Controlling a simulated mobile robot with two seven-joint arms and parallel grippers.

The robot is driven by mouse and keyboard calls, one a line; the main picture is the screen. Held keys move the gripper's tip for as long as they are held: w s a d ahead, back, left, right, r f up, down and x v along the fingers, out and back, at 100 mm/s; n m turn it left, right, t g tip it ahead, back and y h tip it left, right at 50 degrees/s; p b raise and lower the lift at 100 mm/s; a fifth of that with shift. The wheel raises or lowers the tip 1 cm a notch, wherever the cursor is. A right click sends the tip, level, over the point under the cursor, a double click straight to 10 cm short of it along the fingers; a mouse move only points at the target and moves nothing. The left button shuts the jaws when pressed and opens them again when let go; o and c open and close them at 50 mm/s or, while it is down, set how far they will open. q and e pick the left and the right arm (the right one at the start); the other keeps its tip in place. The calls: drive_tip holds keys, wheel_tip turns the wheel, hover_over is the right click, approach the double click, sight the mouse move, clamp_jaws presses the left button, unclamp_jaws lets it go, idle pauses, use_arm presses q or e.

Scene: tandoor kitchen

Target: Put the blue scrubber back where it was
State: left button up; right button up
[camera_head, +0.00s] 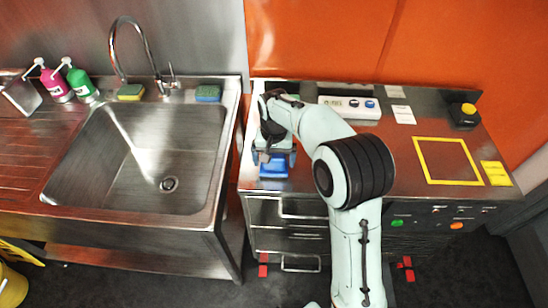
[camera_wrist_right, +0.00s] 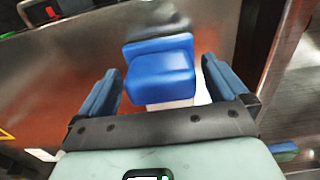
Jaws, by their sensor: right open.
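The blue scrubber (camera_head: 273,170), a blue block with a raised back part and white below, is on the steel counter (camera_head: 400,180) near its left front edge. In the right wrist view the scrubber (camera_wrist_right: 160,76) shows between the two fingers, with gaps on both sides. My right gripper (camera_head: 275,157) is open, directly above and around it, and points down. It also shows in the right wrist view (camera_wrist_right: 162,92). The gripper hides part of the scrubber in the head view. My left gripper is not in view.
A blue-green sponge (camera_head: 208,93) and a yellow-green sponge (camera_head: 130,92) lie on the sink's (camera_head: 60,200) back rim. A white device (camera_head: 348,107) stands behind my right arm. A yellow square outline (camera_head: 417,160) marks empty counter at right. A yellow-topped button box (camera_head: 465,114) is at the back right.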

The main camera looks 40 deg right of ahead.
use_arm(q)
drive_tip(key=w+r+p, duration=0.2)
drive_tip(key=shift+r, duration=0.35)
use_arm(e)
wheel_tip(320, 180, up, 12)
drive_tip(key=shift+r, duration=0.2)
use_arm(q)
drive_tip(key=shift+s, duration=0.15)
use_arm(e)
drive_tip(key=shift+f, duration=0.1)
